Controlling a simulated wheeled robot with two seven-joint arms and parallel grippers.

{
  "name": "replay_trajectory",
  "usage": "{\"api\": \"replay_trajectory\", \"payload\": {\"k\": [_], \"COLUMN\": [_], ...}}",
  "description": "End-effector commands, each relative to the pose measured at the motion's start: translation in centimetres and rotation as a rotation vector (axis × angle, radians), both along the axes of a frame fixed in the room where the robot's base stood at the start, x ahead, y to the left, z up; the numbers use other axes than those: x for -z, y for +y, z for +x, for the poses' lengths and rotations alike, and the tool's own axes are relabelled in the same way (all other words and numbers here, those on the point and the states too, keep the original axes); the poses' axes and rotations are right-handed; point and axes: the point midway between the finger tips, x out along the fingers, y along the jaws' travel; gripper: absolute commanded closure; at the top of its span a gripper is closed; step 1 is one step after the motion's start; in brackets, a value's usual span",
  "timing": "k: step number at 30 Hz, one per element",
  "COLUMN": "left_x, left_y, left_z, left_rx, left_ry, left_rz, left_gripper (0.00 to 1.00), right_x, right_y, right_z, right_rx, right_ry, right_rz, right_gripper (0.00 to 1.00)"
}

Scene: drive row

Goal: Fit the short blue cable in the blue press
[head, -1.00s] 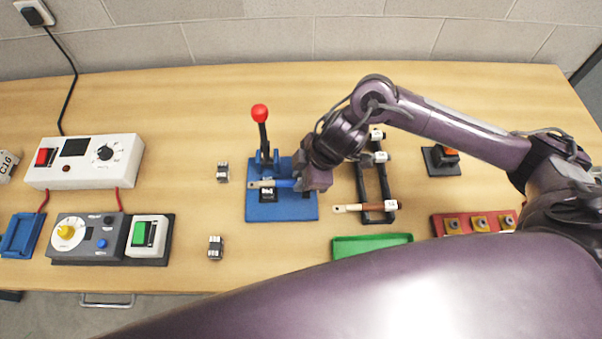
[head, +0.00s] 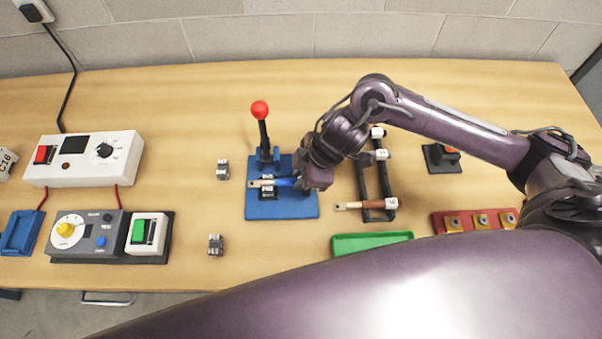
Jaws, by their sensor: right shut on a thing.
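The blue press (head: 282,210) stands mid-table, with a blue base and an upright black lever topped by a red knob (head: 260,110). My right gripper (head: 300,181) is over the right side of the press and shut on the short blue cable (head: 284,182). The cable points left, its pale metal end lying across the dark block in the middle of the press. Whether the cable touches the block or hovers just above it, I cannot tell. The cable's right part is hidden by the gripper. My left gripper is not in view.
Right of the press is a black rack (head: 369,182) with a brown cable (head: 372,204) across its front. A green tray (head: 371,244) and a red block holder (head: 477,221) are near the front. Small grey connectors (head: 222,169) lie left of the press. Control boxes (head: 84,160) fill the left.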

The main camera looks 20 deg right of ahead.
Motion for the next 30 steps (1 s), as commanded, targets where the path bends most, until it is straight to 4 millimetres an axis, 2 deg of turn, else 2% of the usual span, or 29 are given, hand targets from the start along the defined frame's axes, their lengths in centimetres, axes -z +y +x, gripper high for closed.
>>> {"api": "replay_trajectory", "payload": {"k": [6, 7, 12, 13, 23, 30], "left_x": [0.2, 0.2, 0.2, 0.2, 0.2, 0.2], "left_y": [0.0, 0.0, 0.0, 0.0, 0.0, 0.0], "left_z": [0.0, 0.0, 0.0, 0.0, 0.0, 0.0], "left_rx": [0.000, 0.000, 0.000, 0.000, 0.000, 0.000], "left_ry": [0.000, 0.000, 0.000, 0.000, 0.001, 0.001], "left_rz": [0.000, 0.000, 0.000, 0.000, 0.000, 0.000], "left_gripper": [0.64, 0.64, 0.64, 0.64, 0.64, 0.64], "right_x": [0.4, 0.4, 0.3, 0.3, -0.2, -3.7], "right_y": [0.0, 0.0, 0.0, 0.0, -0.2, -1.6], "right_z": [0.0, 0.0, 0.0, 0.0, 0.0, -0.6], "right_rx": [0.000, 0.000, 0.000, 0.000, 0.001, 0.000], "right_ry": [0.000, 0.000, 0.000, 0.000, -0.002, -0.005], "right_rz": [0.000, 0.000, 0.000, 0.000, 0.001, 0.000], "right_gripper": [1.00, 0.80, 0.58, 0.56, 0.56, 0.56]}}
